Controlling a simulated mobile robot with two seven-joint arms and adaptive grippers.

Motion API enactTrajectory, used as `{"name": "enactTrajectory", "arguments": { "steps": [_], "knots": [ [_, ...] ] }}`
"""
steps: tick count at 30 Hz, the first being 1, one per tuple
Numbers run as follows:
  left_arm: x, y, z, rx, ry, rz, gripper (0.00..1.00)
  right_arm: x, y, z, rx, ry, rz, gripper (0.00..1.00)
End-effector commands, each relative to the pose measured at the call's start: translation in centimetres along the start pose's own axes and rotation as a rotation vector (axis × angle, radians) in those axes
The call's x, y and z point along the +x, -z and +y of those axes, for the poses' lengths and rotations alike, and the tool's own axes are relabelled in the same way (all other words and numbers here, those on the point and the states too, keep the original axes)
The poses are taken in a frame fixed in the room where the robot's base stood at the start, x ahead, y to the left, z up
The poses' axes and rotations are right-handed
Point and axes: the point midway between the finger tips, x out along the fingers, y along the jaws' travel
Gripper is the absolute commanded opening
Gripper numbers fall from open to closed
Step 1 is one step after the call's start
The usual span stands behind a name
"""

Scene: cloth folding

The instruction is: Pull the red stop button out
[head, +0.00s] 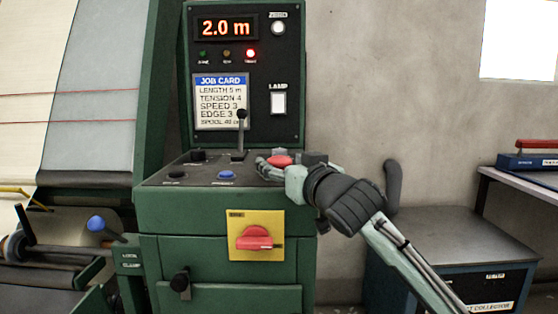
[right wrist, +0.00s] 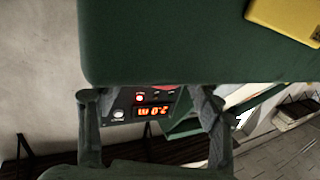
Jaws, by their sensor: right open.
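The red stop button (head: 279,160) is a round red cap on the sloping top of the green control console (head: 215,222), near its right edge. My right gripper (head: 276,170) is open at that edge, with its fingers around or beside the button; contact cannot be told. In the right wrist view a sliver of the red button (right wrist: 164,87) shows between the two open fingers (right wrist: 148,98), mostly hidden by the console's green edge (right wrist: 190,45). My left gripper is in neither view.
A black lever (head: 240,135), a blue button (head: 227,175) and dark knobs stand on the console top. A red rotary switch (head: 254,238) on a yellow plate is on the front. The upright panel (head: 260,80) reads 2.0 m. A grey cabinet (head: 450,245) stands at right.

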Motion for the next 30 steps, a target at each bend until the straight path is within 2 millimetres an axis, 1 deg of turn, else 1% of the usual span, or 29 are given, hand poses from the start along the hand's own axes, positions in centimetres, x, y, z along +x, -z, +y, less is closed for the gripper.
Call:
{"name": "enactTrajectory", "arguments": {
  "steps": [1,3,6,14,17,30],
  "knots": [
    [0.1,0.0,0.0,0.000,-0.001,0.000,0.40,0.7,0.1,0.0,0.000,-0.001,0.000,0.66],
    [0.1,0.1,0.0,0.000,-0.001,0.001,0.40,1.4,0.1,0.0,0.000,-0.001,0.000,0.66],
    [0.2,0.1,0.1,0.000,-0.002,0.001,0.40,1.9,0.1,0.0,0.000,-0.001,0.000,0.66],
    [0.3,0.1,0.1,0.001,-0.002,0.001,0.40,2.1,0.0,0.0,0.000,0.000,0.000,0.66],
    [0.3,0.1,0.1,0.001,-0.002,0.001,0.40,2.1,0.0,0.0,0.000,0.000,0.000,0.56],
    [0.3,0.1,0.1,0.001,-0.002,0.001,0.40,2.1,0.0,0.0,0.000,-0.001,0.000,0.01]
  ]
}}
